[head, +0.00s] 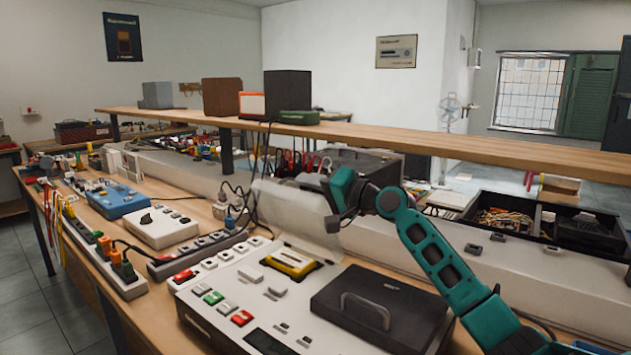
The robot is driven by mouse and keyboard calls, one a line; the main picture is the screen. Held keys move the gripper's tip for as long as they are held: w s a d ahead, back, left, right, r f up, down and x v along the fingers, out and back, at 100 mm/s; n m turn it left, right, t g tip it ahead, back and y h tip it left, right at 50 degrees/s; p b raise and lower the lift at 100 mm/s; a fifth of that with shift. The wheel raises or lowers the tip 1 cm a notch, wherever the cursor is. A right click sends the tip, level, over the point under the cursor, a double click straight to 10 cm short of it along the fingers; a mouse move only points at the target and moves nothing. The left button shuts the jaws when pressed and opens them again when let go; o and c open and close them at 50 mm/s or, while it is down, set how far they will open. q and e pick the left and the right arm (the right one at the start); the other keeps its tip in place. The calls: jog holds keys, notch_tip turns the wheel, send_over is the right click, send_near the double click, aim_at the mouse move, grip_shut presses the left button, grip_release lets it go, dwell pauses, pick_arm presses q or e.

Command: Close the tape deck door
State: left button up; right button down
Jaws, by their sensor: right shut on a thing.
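The tape deck (215,285) is a pale, flat machine on the front of the workbench. A yellow cassette (290,263) lies in its top, with rows of white, red and green buttons to the left. A pale, see-through panel, which looks like the tape deck door (290,215), stands raised behind the cassette. My right gripper (332,222) reaches in from the right and is shut at the panel's upper right edge. The fingertips are small and partly hidden by the dark gripper body. My left gripper is not in view.
A black lid with a handle (375,310) covers the deck's right part, below my right arm. A wooden shelf (400,136) runs behind. Cables (265,150) hang behind the panel. A white box (160,228) and a blue device (118,200) stand farther left.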

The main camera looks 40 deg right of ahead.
jog(key=shift+f, duration=0.1)
dwell(0.3)
jog(key=c, duration=1.2)
grip_release()
jog(key=b+v, duration=0.1)
jog(key=v, duration=1.2)
jog(key=shift+r, duration=0.2)
